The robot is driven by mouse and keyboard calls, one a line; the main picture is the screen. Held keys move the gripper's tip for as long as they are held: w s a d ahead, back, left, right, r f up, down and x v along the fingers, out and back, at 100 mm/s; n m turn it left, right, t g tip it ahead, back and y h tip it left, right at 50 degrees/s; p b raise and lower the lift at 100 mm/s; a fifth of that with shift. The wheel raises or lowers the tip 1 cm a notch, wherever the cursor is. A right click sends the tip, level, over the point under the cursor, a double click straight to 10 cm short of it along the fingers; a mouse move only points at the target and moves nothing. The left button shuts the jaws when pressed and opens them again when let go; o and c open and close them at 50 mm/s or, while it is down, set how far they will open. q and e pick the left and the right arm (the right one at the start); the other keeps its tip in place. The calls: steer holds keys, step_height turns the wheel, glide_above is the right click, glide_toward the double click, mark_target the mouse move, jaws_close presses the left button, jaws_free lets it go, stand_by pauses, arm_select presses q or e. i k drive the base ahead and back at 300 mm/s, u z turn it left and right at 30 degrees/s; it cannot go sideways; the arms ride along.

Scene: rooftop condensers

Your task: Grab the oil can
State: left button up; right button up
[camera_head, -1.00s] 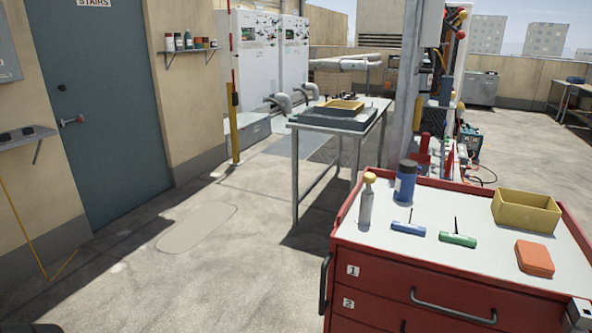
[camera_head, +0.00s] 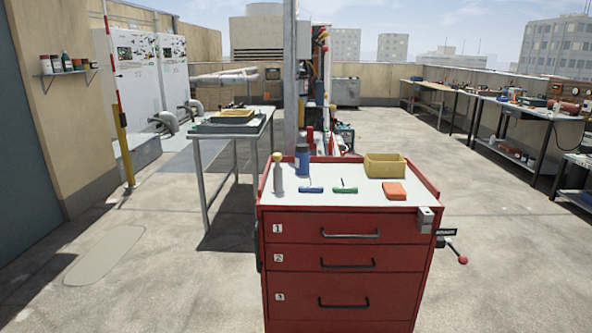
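On the white top of the red tool cabinet (camera_head: 345,293) stand a slim grey bottle with a yellowish cap (camera_head: 278,177) at the left and a blue cylindrical can with a dark lid (camera_head: 302,160) just behind it. I cannot tell whether either is the oil can. Several small bottles and jars (camera_head: 68,65) stand on the wall shelf at the upper left, too small to identify. Neither of my grippers is in view.
The cabinet top also holds a blue tool (camera_head: 311,190), a green tool (camera_head: 345,190), a yellow bin (camera_head: 385,165) and an orange block (camera_head: 395,191). A metal table (camera_head: 258,124) stands behind left. Workbenches (camera_head: 540,110) line the right. Floor at both sides is clear.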

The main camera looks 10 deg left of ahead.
mark_target(302, 154)
steer(key=k, duration=0.15)
steer(key=u, duration=1.4)
steer(key=i, duration=2.9)
steer(key=z, duration=1.6)
